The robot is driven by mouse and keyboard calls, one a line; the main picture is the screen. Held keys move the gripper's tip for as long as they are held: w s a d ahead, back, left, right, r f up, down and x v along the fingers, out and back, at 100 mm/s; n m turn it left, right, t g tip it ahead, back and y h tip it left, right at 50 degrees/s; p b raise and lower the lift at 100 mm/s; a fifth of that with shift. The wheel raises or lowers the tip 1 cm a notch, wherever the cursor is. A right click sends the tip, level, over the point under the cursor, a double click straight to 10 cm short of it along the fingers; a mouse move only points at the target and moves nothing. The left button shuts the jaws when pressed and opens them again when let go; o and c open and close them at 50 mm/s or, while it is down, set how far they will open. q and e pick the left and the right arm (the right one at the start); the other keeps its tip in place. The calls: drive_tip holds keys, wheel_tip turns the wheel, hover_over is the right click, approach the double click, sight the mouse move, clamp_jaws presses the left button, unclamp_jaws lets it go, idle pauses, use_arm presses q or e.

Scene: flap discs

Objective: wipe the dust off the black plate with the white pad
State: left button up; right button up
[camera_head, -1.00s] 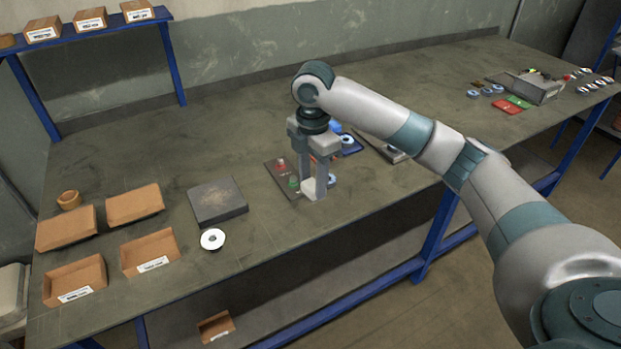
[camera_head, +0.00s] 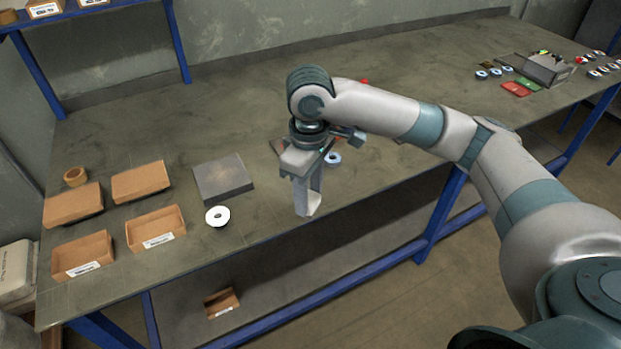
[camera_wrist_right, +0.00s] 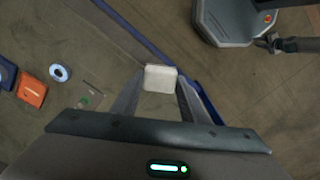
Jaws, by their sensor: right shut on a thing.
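The black plate (camera_head: 223,180) lies flat on the workbench, left of my right gripper, with a faint brownish dust patch on its top. My right gripper (camera_head: 307,206) points down near the bench's front edge, apart from the plate and to its right. It is shut on the white pad (camera_head: 314,204), which is mostly hidden by the fingers in the head view. In the right wrist view the white pad (camera_wrist_right: 160,78) shows clearly between the two fingertips. My left gripper is not in view.
A white disc with a dark centre (camera_head: 217,216) lies just in front of the plate. Several cardboard trays (camera_head: 156,228) stand to the left. Behind my right gripper lie small parts, including a blue-white ring (camera_head: 333,158). The bench between plate and gripper is clear.

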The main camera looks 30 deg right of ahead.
drive_tip(key=s+a+m, duration=0.2)
drive_tip(key=s+m, duration=0.4)
drive_tip(key=m, duration=0.1)
drive_tip(key=shift+f, duration=0.2)
